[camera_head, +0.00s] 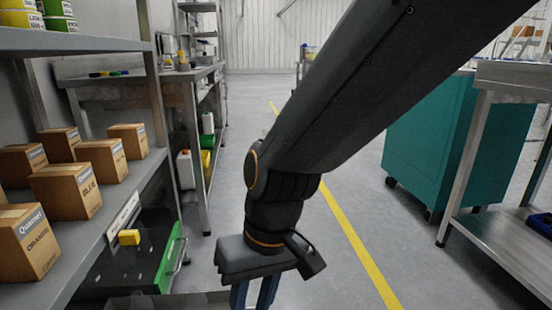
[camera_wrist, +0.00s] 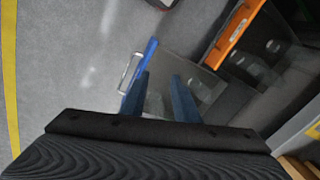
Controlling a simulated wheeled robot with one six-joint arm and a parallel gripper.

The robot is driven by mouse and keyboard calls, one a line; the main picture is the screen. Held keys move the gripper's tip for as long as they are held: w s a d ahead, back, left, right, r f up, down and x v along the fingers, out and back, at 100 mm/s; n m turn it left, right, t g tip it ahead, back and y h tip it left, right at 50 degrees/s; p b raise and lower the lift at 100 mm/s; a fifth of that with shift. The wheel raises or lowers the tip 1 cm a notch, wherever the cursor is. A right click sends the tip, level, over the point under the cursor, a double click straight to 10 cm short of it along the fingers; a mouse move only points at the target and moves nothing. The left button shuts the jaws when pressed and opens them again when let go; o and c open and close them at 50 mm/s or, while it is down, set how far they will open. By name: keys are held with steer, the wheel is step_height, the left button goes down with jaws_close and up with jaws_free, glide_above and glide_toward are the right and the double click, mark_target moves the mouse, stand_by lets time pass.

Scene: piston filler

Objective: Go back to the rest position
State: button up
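The left shelf (camera_head: 75,262) holds several cardboard boxes (camera_head: 72,189). Under it a green-fronted drawer (camera_head: 172,258) stands out, with a yellow block (camera_head: 129,237) nearby. A teal cabinet (camera_head: 450,140) and a metal table (camera_head: 500,245) stand right. The aisle with a yellow line (camera_head: 360,240) is clear.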

steer(key=s+d+r+n, duration=0.1)
steer(key=s+d+r, duration=0.2)
steer(key=s+r, duration=0.3)
steer(key=d+r+m+p, duration=0.2)
steer(key=d+r+p, duration=0.4)
steer(key=r+p, duration=0.3)
steer(key=d+r+m+h+p, duration=0.1)
steer(key=d+r+p, duration=0.6)
steer(key=p, duration=0.9)
steer(key=d+r+m+h+p, duration=0.1)
steer(key=d+r+m+p, duration=0.2)
steer(key=d+r+p, duration=0.4)
step_height(320, 180, up, 5)
steer(key=p, duration=0.6)
steer(key=shift+w+d, duration=0.15)
steer(key=shift+d, duration=0.1)
steer(key=shift+a, duration=0.1)
